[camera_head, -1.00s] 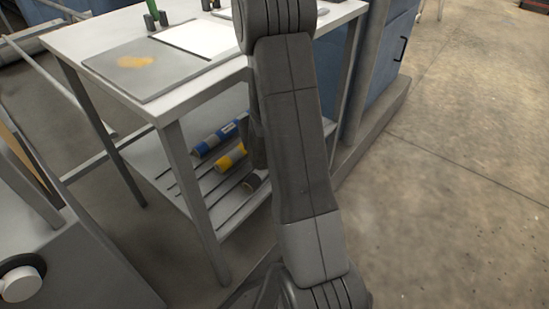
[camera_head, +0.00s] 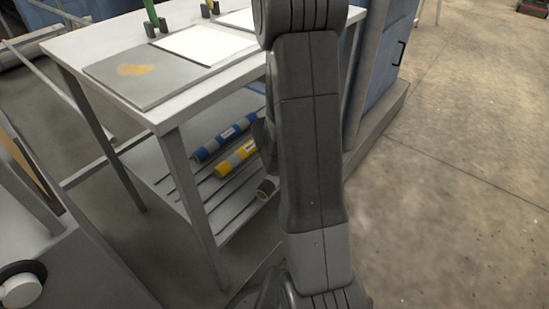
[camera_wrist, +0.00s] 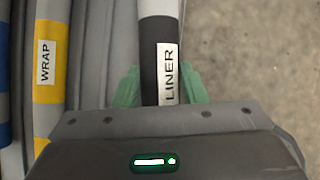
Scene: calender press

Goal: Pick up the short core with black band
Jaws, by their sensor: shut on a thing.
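The core with the black band (camera_wrist: 149,58) lies lengthwise in the wrist view, pale grey above the band, with a white LINER label. My gripper (camera_wrist: 159,86) is shut on it, one green finger on each side at the black band. In the head view, a dark-sided core end (camera_head: 266,189) shows at the right of the table's lower shelf, partly behind my arm. My gripper is hidden there. Whether the core touches the shelf cannot be told.
A yellow-banded WRAP core (camera_wrist: 47,60) lies to the left, with a blue-banded core (camera_head: 212,144) beyond it on the slatted shelf. The worktable (camera_head: 150,110) has legs and a top above the shelf. Open floor (camera_head: 450,190) lies to the right.

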